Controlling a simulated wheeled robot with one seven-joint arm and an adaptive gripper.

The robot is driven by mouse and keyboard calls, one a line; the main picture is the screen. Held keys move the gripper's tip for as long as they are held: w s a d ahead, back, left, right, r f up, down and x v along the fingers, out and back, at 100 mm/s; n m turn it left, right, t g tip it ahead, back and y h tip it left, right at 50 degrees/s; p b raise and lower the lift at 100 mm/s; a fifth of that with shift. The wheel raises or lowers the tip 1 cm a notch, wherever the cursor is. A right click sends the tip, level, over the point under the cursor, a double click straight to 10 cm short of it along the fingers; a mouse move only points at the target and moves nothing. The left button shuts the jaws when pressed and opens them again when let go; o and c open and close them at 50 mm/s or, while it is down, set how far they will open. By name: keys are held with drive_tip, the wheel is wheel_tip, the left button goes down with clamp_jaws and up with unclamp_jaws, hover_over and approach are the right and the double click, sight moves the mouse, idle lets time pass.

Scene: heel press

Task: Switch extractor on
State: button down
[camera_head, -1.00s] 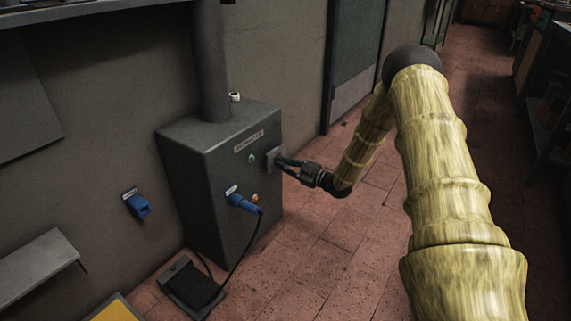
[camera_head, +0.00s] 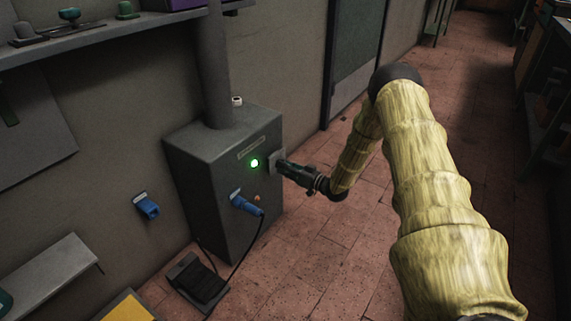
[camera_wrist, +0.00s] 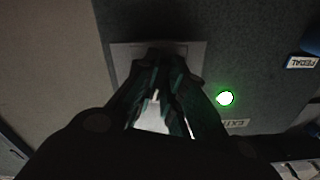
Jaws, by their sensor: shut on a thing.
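The extractor is a dark grey box (camera_head: 195,160) against the wall with a duct (camera_head: 215,75) rising from its top. A green lamp (camera_head: 254,163) glows on its front face, and it also shows lit in the wrist view (camera_wrist: 225,98). A pale switch plate (camera_head: 277,158) is to the right of the lamp; it also shows in the wrist view (camera_wrist: 122,62). My gripper (camera_head: 282,166) is at this plate, its fingers (camera_wrist: 160,75) closed in front of it. The fingers hide the switch lever, so its position cannot be seen.
A blue plug (camera_head: 246,205) with a black cable sits low on the box front. A blue wall socket (camera_head: 147,205) is to the left. A black foot pedal (camera_head: 199,283) lies on the floor. A shelf (camera_head: 110,35) runs above. The tiled floor at right is clear.

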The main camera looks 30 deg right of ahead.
drive_tip(key=shift+m+p, duration=0.75)
drive_tip(key=shift+m, duration=0.95)
drive_tip(key=shift+d, duration=0.1)
drive_tip(key=c, duration=1.5)
unclamp_jaws()
drive_tip(key=v, duration=1.2)
